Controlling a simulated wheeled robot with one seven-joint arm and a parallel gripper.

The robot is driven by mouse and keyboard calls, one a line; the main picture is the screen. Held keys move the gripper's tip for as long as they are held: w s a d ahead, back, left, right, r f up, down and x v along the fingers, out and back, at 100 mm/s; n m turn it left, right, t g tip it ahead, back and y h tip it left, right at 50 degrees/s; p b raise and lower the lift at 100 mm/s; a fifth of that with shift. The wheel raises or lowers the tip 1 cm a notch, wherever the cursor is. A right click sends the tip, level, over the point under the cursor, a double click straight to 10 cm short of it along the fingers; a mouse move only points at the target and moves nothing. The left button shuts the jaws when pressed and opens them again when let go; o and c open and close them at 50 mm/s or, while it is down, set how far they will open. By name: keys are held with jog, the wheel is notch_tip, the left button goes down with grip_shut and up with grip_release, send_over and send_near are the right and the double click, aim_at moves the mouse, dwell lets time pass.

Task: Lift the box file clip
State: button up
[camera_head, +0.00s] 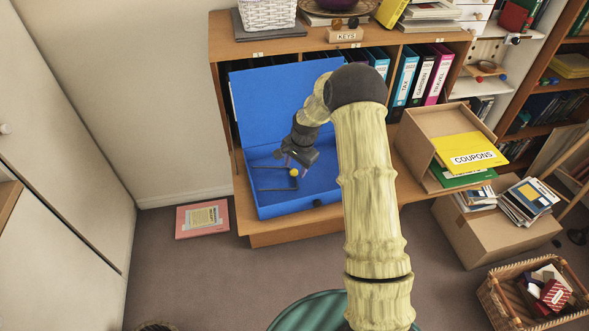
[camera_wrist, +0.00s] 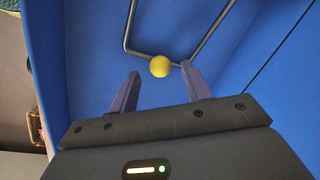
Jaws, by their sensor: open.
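An open blue box file (camera_head: 303,203) sits on the low shelf, its lid (camera_head: 270,100) standing up behind it. The box file clip is a dark wire bar (camera_head: 271,189) with a yellow ball (camera_head: 294,173) on it, lying low inside the box. In the wrist view the clip wire (camera_wrist: 128,30) runs in a bent loop, and the yellow ball (camera_wrist: 160,66) is just beyond and between my fingertips. My gripper (camera_head: 296,165) is open and empty above the box, its fingers (camera_wrist: 163,78) apart on either side of the ball. Contact with the clip cannot be told.
Colourful binders (camera_head: 422,75) stand on the shelf behind. A wooden tray with a yellow coupons folder (camera_head: 466,148) is to the right, above a cardboard box (camera_head: 490,238). A pink folder (camera_head: 202,219) lies on the floor at left. The floor in front is mostly clear.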

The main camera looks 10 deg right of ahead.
jog(key=shift+w+a+f, duration=0.1)
jog(key=shift+w+f, duration=0.05)
jog(key=shift+f, duration=0.5)
jog(key=shift+w+a+f, duration=0.1)
jog(key=shift+f, duration=0.55)
grip_shut()
